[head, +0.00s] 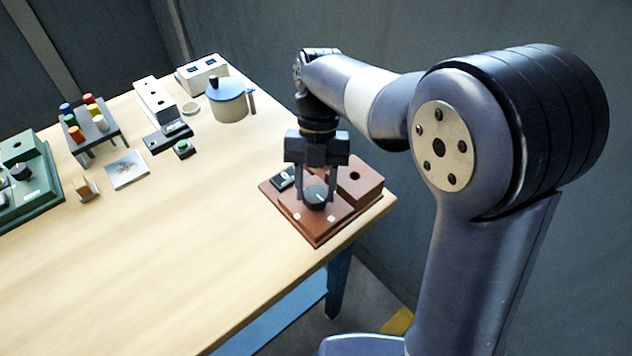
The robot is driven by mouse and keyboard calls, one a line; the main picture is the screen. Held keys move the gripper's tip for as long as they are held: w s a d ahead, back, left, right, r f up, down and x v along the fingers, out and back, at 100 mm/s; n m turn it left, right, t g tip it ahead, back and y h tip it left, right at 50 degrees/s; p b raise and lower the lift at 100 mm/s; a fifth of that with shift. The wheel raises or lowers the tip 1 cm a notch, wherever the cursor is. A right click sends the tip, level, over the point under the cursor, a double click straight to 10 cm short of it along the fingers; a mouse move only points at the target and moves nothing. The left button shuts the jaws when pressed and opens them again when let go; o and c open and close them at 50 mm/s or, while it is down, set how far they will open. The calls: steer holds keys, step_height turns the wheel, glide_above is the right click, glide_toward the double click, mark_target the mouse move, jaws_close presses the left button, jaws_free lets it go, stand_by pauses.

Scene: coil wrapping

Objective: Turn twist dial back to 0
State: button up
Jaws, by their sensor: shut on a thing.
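The twist dial (315,196) is a dark round knob on a reddish-brown panel (318,234) at the right end of the table. My gripper (316,199) points down over the panel, with its two fingers on either side of the dial and shut on it. Small white marks show on the panel in front of the dial. The dial's pointer and any numbers are too small to read. A raised brown block (362,183) with a dark hole and a small black switch (284,178) share the panel.
The panel sits close to the table's right edge. A blue-lidded pot (229,106), white boxes (156,101), a rack (93,131) of coloured spools and a green panel (45,196) stand farther left. The front middle of the wooden table (170,260) is clear.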

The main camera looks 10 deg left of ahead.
stand_by(0.4)
steer(key=o, duration=1)
steer(key=shift+c, duration=0.2)
steer(key=p+v, duration=0.1)
steer(key=v, duration=0.9)
steer(key=shift+r, duration=0.4)
steer(key=shift+w, duration=0.1)
steer(key=b+x, duration=0.1)
steer(key=x, duration=0.9)
steer(key=shift+f, duration=0.45)
